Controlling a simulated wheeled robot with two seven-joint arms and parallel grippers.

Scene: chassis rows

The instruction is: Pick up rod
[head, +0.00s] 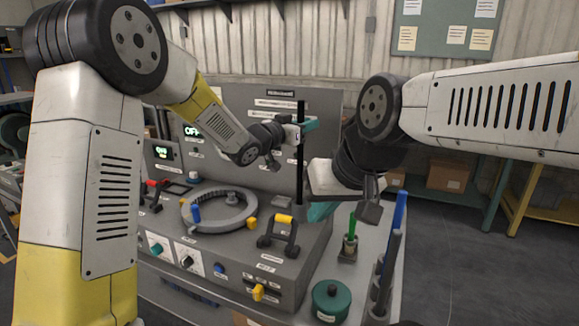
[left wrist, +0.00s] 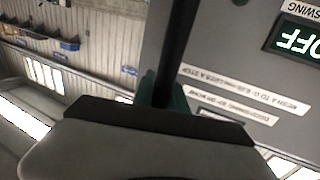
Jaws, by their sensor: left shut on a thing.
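A long black rod (head: 300,170) stands upright in front of the grey panel in the head view. My left gripper (head: 302,129), with teal fingertips, is shut on the rod in its upper half. The left wrist view shows the dark rod (left wrist: 181,45) running up from between the teal fingers (left wrist: 165,95). The rod's lower end comes down near the back of the console; I cannot tell whether it touches anything. My right gripper (head: 335,208) hangs lower and to the right, apart from the rod; its fingers are partly hidden.
The grey console (head: 215,245) carries a ring (head: 220,212), a yellow-topped handle (head: 283,232) and several knobs. To the right are a green round container (head: 331,302), a small holder with a green stick (head: 350,240), and a blue rod (head: 396,225) beside grey tubes.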

